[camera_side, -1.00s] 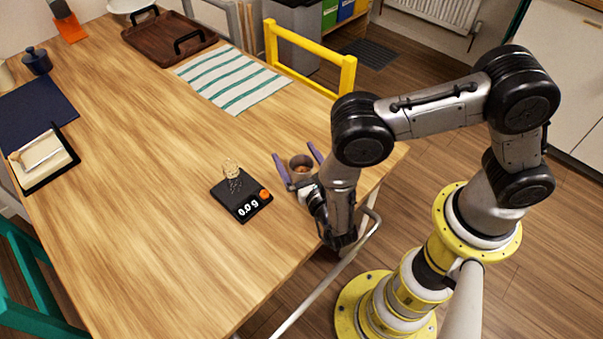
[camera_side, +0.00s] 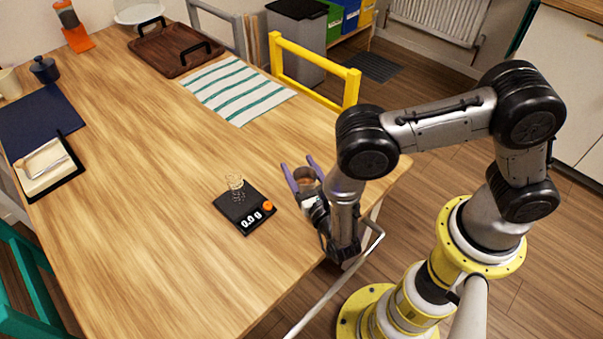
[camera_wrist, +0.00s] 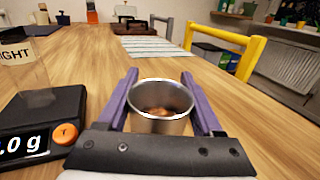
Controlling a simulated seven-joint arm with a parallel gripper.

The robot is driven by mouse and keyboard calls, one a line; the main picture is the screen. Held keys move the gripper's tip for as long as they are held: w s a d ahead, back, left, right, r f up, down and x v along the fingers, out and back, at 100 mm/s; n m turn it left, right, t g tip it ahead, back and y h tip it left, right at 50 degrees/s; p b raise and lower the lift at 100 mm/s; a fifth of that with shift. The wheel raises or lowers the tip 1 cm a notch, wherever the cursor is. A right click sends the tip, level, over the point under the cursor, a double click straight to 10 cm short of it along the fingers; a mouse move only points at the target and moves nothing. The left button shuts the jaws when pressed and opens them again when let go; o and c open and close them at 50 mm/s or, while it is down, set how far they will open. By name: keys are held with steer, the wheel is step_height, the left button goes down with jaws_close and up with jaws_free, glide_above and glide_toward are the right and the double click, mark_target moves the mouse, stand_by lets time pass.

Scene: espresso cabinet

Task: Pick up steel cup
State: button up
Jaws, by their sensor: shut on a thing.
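The steel cup (camera_wrist: 160,103) stands upright between the purple fingers of my gripper (camera_wrist: 162,88) in the wrist view, with something brownish-orange inside it. In the side view the cup (camera_side: 304,176) is near the table's right edge, and my gripper (camera_side: 300,170) has a finger on each side of it. My gripper is shut on the cup. The cup's lower part is hidden behind the gripper body, so I cannot tell whether its base touches the table.
A black scale (camera_side: 241,216) reading 0.0 g, with a small clear glass (camera_side: 236,186) on it, is left of the cup. A striped cloth (camera_side: 238,90) lies behind, with a yellow chair (camera_side: 312,72) at the table edge. The table's middle is clear.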

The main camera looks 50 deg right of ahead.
steer(key=w+a+r+m+g+h, duration=0.1)
steer(key=w+r+m+g+h, duration=0.1)
steer(key=r, duration=0.4)
steer(key=w+a+r+m+g+h, duration=0.2)
steer(key=r+g, duration=0.1)
steer(key=r, duration=0.4)
steer(key=shift+a+m, duration=0.3)
steer(key=w+a+m+g, duration=0.1)
steer(key=w+a+g, duration=0.1)
steer(key=a, duration=0.9)
steer(key=shift+r+g+h, duration=0.25)
steer(key=shift+g+h, duration=0.05)
steer(key=shift+h, duration=0.1)
steer(key=f, duration=0.1)
steer(key=f+g+y, duration=0.1)
steer(key=f, duration=0.1)
steer(key=f+y, duration=0.1)
steer(key=f, duration=0.1)
steer(key=shift+s+a+f, duration=0.1)
steer(key=shift+a, duration=0.15)
steer(key=shift+f+g, duration=0.1)
steer(key=shift+g, duration=0.2)
steer(key=shift+f+y, duration=0.45)
steer(key=shift+y, duration=0.05)
